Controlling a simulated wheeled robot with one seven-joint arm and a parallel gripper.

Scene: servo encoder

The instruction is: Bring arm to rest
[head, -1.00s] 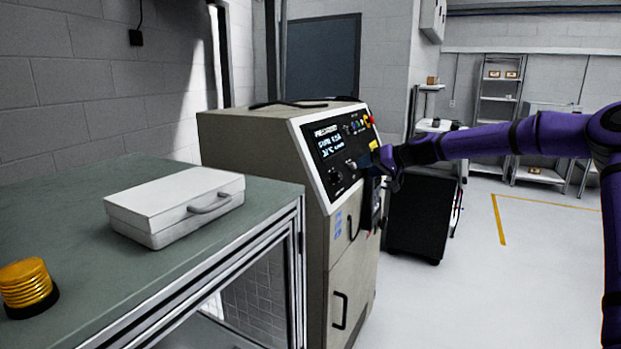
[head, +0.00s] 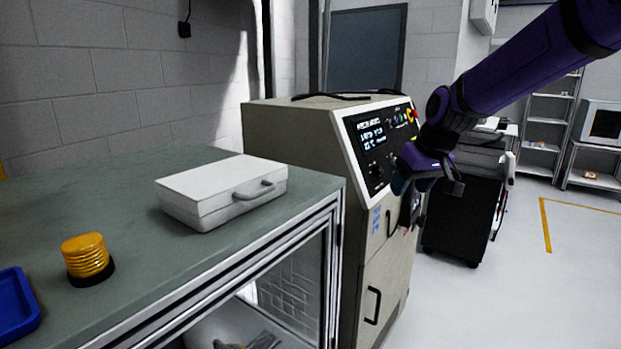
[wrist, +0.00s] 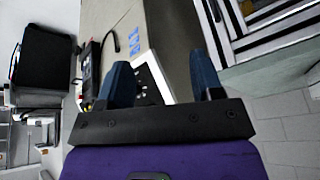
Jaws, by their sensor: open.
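My purple arm reaches in from the upper right in the head view. My gripper (head: 408,182) hangs in front of the beige machine's control panel, at its lower right, and looks apart from it. In the wrist view my gripper (wrist: 162,82) has its two blue fingers spread with nothing held between them. The control panel (wrist: 152,78) shows between and beyond the fingers. The beige machine (head: 290,150) has a lit display (head: 372,136), knobs and coloured buttons; my arm hides part of its right side.
A green-topped bench (head: 130,235) on the left bears a white case (head: 222,190), an amber beacon (head: 87,258) and a blue tray (head: 15,305). A black cabinet (head: 465,215) stands behind my gripper. The floor (head: 500,290) at the right is free.

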